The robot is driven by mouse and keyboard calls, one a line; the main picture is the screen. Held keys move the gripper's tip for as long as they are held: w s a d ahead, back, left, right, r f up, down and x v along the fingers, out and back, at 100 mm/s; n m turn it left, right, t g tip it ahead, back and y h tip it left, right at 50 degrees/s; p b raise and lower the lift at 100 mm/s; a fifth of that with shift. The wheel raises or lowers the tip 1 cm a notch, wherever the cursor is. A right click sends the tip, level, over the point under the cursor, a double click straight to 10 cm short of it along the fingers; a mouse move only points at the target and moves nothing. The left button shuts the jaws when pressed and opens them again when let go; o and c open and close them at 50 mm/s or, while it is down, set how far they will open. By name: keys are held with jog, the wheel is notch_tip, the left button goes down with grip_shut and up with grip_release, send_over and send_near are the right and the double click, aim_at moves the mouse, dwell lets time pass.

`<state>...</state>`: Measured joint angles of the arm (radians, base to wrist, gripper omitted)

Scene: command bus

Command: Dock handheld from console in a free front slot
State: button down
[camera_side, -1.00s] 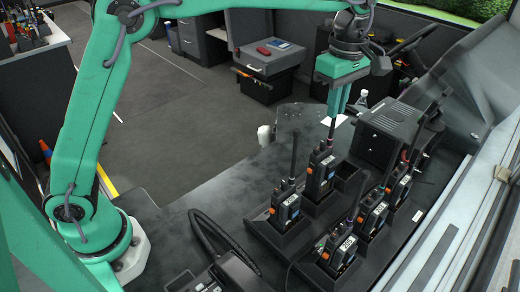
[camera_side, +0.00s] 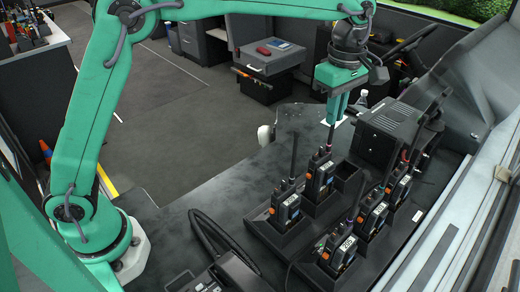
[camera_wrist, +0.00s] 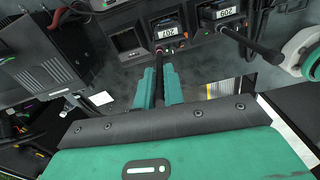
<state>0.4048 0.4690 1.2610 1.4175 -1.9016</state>
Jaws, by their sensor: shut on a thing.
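My gripper (camera_side: 336,117) is shut on the antenna of a black handheld (camera_side: 320,176), labelled 702 (camera_wrist: 167,33) in the wrist view. The handheld stands upright in the middle slot of the front dock (camera_side: 268,238), apparently seated. My fingers (camera_wrist: 159,88) close around its antenna in the wrist view. A second handheld (camera_side: 288,209) stands in the same dock to its left in the side view. An empty slot (camera_side: 348,178) lies to its right; in the wrist view that empty slot (camera_wrist: 127,40) is left of the held handheld.
A second dock row holds three handhelds (camera_side: 341,251), (camera_side: 373,213), (camera_side: 399,185), with upright antennas. A black boxy console unit (camera_side: 388,131) stands behind the docks. A steering wheel (camera_side: 222,240) is at the front. Clear black tabletop (camera_side: 228,185) lies left of the docks.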

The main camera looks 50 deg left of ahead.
jog(key=shift+f, duration=1.15)
dwell(0.7)
jog(key=c, duration=1.1)
grip_release()
jog(key=shift+r, duration=0.1)
jog(key=shift+r, duration=3.4)
